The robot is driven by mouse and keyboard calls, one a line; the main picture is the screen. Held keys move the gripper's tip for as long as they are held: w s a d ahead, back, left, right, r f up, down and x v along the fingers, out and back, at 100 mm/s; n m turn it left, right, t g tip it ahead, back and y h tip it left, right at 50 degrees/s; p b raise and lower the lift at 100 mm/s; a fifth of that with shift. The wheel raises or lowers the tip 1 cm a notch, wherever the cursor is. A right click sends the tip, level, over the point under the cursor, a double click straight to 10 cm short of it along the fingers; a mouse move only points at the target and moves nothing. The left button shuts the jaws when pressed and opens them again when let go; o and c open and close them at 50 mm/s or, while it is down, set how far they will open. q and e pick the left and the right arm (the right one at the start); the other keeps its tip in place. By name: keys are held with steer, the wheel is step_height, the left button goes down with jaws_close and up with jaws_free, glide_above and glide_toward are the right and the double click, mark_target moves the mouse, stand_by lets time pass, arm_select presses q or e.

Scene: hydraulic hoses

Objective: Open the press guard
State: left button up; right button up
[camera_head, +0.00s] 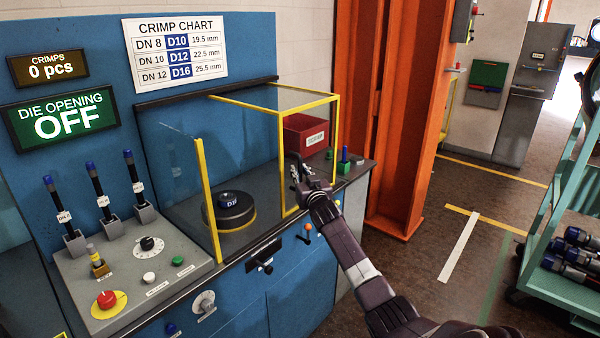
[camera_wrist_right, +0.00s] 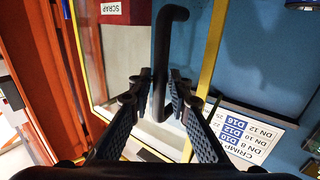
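The press guard is a clear box with yellow edges (camera_head: 282,165) over the press bench. A dark round die block (camera_head: 230,208) stands inside, behind a slanted yellow post. In the right wrist view the guard's black bar handle (camera_wrist_right: 163,55) runs upright along a yellow edge (camera_wrist_right: 210,60). My right gripper (camera_head: 301,176) is at the guard's front right. The head view hides the handle behind the gripper. My left gripper is not in view.
A red scrap bin (camera_head: 306,133) stands at the bench's right end, near small green and blue parts. A control panel (camera_head: 135,265) with a red stop button is at left. An orange column (camera_head: 405,110) rises right of the bench. A teal hose cart (camera_head: 555,280) stands far right.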

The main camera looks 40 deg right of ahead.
steer(key=v, duration=1.2)
stand_by(0.6)
